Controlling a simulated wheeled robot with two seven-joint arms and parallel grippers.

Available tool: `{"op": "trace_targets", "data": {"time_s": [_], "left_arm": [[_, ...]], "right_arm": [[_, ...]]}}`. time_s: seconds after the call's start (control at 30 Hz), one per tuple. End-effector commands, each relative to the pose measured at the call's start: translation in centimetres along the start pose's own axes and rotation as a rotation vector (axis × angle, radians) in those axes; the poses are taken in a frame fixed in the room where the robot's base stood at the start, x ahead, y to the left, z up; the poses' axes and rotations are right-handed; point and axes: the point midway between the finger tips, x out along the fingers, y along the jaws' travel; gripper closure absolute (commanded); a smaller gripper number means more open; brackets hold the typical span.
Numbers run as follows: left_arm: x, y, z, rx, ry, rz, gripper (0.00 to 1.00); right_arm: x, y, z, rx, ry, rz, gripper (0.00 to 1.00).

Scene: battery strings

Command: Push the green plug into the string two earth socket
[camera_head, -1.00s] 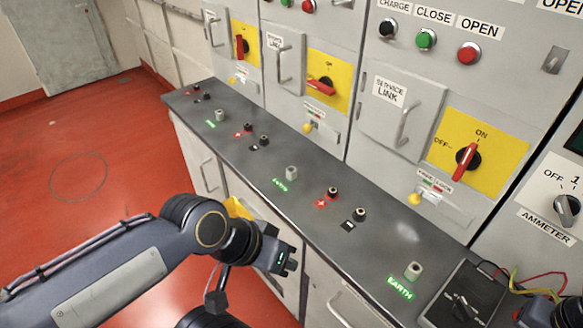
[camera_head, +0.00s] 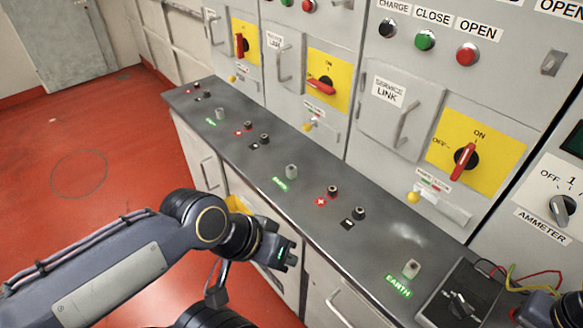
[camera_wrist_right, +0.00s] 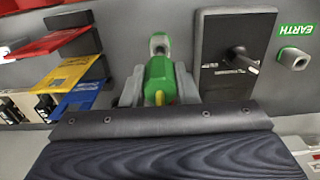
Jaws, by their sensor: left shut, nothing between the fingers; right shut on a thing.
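Three grey earth sockets stand along the bench, each beside a green label: a near one (camera_head: 411,269), a middle one (camera_head: 291,171) and a far one (camera_head: 219,113). No string numbers are readable on them. In the right wrist view my right gripper (camera_wrist_right: 159,88) is shut on the green plug (camera_wrist_right: 160,78). A pale grey round piece (camera_wrist_right: 159,42) shows just beyond the plug; I cannot tell whether they touch. An earth socket (camera_wrist_right: 294,58) sits apart to the right. My left gripper (camera_head: 287,258) is shut and empty beside the bench's front edge. The plug is hidden in the head view.
The grey bench top (camera_head: 320,222) also carries red and black terminals. A black box (camera_head: 463,297) with red and yellow-green leads lies at its right end. Cabinets with yellow switch panels (camera_head: 477,150) rise behind. Red floor (camera_head: 85,220) is open at left.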

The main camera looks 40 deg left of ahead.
Motion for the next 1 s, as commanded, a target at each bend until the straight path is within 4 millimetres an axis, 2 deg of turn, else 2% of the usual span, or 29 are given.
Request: {"op": "trace_targets", "data": {"time_s": [1.0], "left_arm": [[-3.5, 1.6, -1.8, 0.000, 0.000, 0.000, 1.00]], "right_arm": [[-5.1, 0.0, 0.0, 0.000, 0.000, 0.000, 1.00]]}}
